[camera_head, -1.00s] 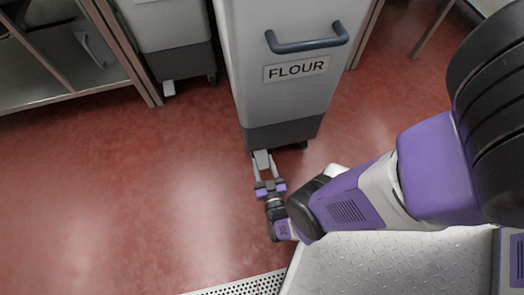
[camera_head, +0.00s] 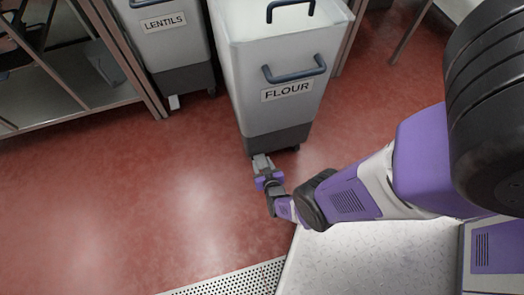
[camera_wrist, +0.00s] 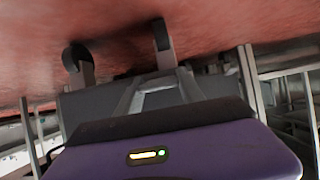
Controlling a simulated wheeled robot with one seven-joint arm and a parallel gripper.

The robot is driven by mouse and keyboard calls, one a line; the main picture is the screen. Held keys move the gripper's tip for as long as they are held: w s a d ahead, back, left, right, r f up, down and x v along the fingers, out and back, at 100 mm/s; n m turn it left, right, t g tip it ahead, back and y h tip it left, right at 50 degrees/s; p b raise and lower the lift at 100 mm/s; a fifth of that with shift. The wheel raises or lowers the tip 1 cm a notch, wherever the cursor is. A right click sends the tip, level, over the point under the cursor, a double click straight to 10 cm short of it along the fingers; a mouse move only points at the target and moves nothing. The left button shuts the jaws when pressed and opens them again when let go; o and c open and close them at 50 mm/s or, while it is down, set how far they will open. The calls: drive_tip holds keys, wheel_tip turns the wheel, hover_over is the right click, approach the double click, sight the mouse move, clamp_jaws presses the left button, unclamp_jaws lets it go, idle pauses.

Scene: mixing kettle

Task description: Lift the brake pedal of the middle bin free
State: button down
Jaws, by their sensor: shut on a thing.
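The grey bin labelled FLOUR (camera_head: 275,90) stands on the red floor in the head view, with a dark base. Its brake pedal (camera_head: 259,159) is a small light piece low at the front left of the base, partly covered by my fingers. My gripper (camera_head: 263,168) is low by the floor and shut on the pedal. In the wrist view, which is upside down, my gripper's two fingers (camera_wrist: 158,92) reach to the pedal under the bin. Whether the pedal is up or down is too small to tell.
A bin labelled LENTILS (camera_head: 165,40) stands to the left, with its own light pedal (camera_head: 174,102). A metal shelf (camera_head: 70,60) is at the far left. A perforated floor grate (camera_head: 240,278) lies at the front. The red floor (camera_head: 120,200) at left is open.

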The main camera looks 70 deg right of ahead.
drive_tip(key=shift+w+r, duration=0.1)
drive_tip(key=shift+r, duration=0.15)
drive_tip(key=shift+d, duration=0.1)
drive_tip(key=c, duration=0.7)
unclamp_jaws()
drive_tip(key=shift+p+v, duration=2.75)
drive_tip(key=shift+v, duration=1.2)
